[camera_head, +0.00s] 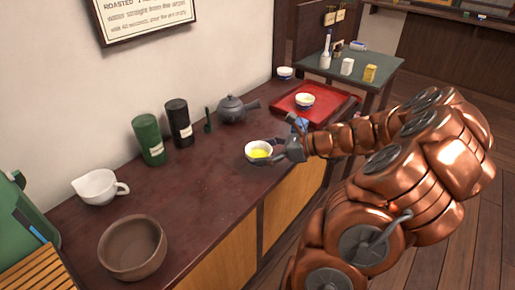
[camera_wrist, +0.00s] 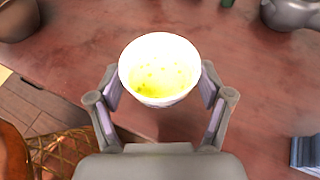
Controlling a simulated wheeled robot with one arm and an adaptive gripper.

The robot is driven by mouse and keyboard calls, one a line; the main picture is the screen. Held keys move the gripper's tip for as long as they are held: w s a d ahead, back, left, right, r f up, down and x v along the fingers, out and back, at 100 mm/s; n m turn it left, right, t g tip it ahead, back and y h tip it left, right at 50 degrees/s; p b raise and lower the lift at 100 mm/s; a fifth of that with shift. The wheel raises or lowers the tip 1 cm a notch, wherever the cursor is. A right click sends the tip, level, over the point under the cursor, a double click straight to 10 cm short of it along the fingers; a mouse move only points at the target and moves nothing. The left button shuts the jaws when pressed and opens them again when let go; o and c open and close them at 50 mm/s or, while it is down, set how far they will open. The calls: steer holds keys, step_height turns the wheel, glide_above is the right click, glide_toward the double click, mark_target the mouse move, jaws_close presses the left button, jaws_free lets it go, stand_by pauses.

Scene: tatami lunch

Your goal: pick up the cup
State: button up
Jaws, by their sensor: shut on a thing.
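A small white cup (camera_head: 259,151) with yellow-green contents is at the front part of the dark red counter in the head view. My gripper (camera_head: 272,152) reaches it from the right and is shut on it. In the wrist view the cup (camera_wrist: 160,72) is upright between the two fingers of my gripper (camera_wrist: 160,90), one at each side. I cannot tell whether the cup's base touches the counter.
A teapot (camera_head: 232,109) stands behind the cup, and a red tray (camera_head: 285,107) with another cup (camera_head: 305,100) is to the right. Dark canisters (camera_head: 179,123), a white pitcher (camera_head: 97,188) and a brown bowl (camera_head: 132,248) stand to the left.

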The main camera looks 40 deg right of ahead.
steer(key=s+d+r, duration=0.1)
steer(key=s+d, duration=0.1)
steer(key=s, duration=0.8)
stand_by(0.3)
steer(key=shift+s, duration=0.15)
stand_by(1.2)
